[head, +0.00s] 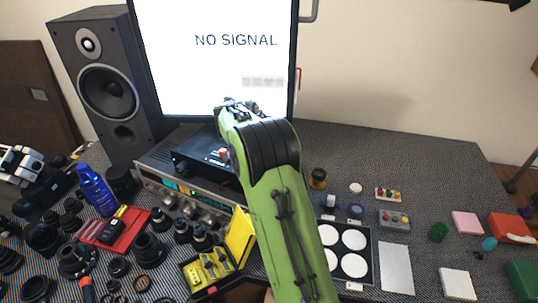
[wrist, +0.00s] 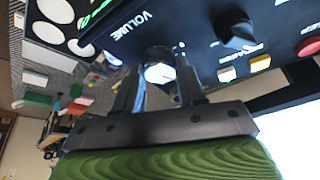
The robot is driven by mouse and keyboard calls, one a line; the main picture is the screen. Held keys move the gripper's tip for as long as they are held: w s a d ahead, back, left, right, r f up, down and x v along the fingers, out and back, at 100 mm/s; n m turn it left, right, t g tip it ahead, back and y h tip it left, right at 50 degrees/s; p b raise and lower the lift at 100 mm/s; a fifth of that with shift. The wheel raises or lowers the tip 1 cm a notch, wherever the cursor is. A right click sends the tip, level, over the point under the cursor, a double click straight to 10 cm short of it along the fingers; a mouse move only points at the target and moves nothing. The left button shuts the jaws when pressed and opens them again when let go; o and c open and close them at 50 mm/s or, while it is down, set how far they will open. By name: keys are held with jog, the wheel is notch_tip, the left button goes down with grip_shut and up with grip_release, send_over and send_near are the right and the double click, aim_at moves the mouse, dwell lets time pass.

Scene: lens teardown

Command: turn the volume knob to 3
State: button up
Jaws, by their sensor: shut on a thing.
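The volume knob (wrist: 158,64) is on the front of a black box (wrist: 205,22), beside the printed word VOLUME, in the wrist view. My gripper (wrist: 160,75) is shut on this knob, with one finger on either side. The knob shows a pale face between the fingers. I cannot read which number it points to. In the head view the black box (head: 186,158) sits on top of a silver receiver, partly behind my green arm. My fingers and the knob are hidden there.
A second black knob (wrist: 238,38) and a red button (wrist: 308,46) are on the same panel. In the head view, a speaker (head: 110,90) and a NO SIGNAL monitor (head: 215,60) stand behind. Lenses crowd the left; the far right tabletop (head: 420,160) is clear.

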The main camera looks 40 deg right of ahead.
jog(key=shift+w+m+g+p, duration=0.15)
jog(key=shift+m+g+p, duration=0.65)
jog(key=shift+m+p, duration=1.15)
jog(key=shift+m, duration=0.35)
jog(key=o, duration=1.1)
jog(key=shift+c, duration=0.2)
jog(key=shift+r, duration=0.1)
jog(key=p+v, duration=0.5)
jog(key=v, duration=1)
jog(key=shift+w+r, duration=0.15)
jog(key=shift+r, duration=0.15)
